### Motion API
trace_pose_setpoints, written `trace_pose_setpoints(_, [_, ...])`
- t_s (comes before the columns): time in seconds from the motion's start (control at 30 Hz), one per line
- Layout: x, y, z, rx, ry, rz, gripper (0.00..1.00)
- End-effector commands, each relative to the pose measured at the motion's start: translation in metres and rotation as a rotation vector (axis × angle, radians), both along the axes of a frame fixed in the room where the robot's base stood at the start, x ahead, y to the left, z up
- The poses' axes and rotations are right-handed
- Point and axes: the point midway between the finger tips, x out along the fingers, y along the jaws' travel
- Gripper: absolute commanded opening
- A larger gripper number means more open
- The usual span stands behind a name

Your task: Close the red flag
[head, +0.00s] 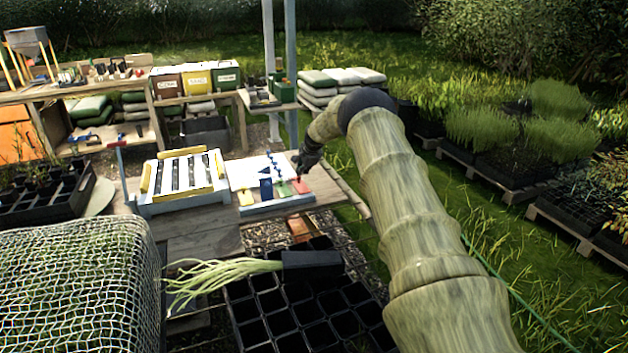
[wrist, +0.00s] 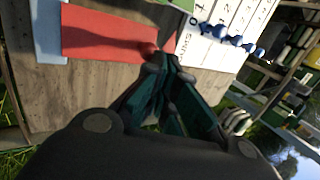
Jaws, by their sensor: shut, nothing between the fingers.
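The red flag (head: 301,187) is at the right end of a row of coloured flags on a pale tray (head: 270,208), and it looks laid flat. In the wrist view the red flag (wrist: 105,37) is a flat red strip. My gripper (head: 299,173) is just above its far end in the head view. In the wrist view the fingertips of my gripper (wrist: 168,62) are shut and empty beside the flag's narrow end. I cannot tell whether they touch it. The dark fingers hide a little of the area there.
A white board (head: 245,173) with blue beads lies behind. A slatted white frame (head: 183,178) is to the left. Grass lies right of the bench.

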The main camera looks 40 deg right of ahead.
Motion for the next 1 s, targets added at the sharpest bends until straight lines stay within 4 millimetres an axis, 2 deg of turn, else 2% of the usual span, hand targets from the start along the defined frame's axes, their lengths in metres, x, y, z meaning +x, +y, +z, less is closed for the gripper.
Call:
trace_pose_setpoints(0.67, [0.000,0.000,0.021,0.000,0.000,0.001,0.00])
trace_pose_setpoints(1.0, [-0.003,0.002,0.058,0.000,0.000,0.004,0.00])
